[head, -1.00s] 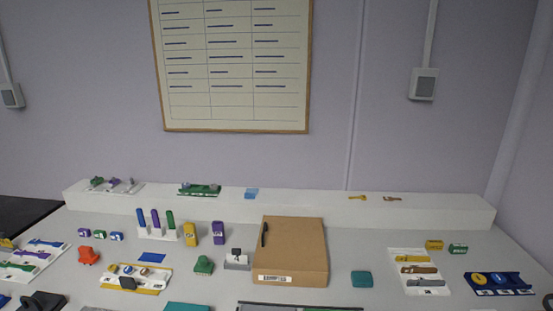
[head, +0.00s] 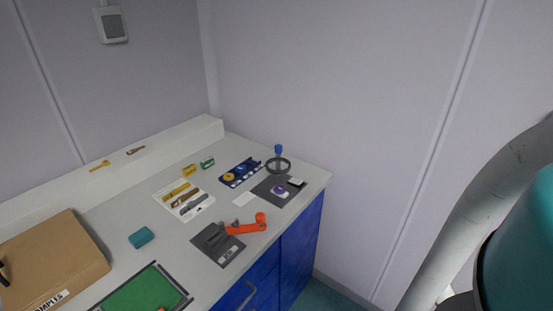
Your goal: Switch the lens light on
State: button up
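A dark ring (head: 278,166), perhaps the rim of the lens, stands near the far right corner of the bench in the head view. A blue knob (head: 278,149) shows just above it. Whether the lens light is lit, and where its switch is, I cannot tell at this size. A dark mat (head: 268,197) with a small purple item (head: 278,190) and a pale block (head: 296,182) lies just in front of the ring. My gripper is not in view; only links of my arm show at the right edge, well apart from the bench.
An orange lever-like part (head: 247,226) sits by a dark plate (head: 217,243) near the front edge. A blue tray (head: 241,174) and a white tray (head: 181,207) lie left of the ring. A cardboard box (head: 50,262) and green mat (head: 146,290) are at lower left.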

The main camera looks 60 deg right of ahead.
aim_at(296, 181)
jog(key=z, duration=1.3)
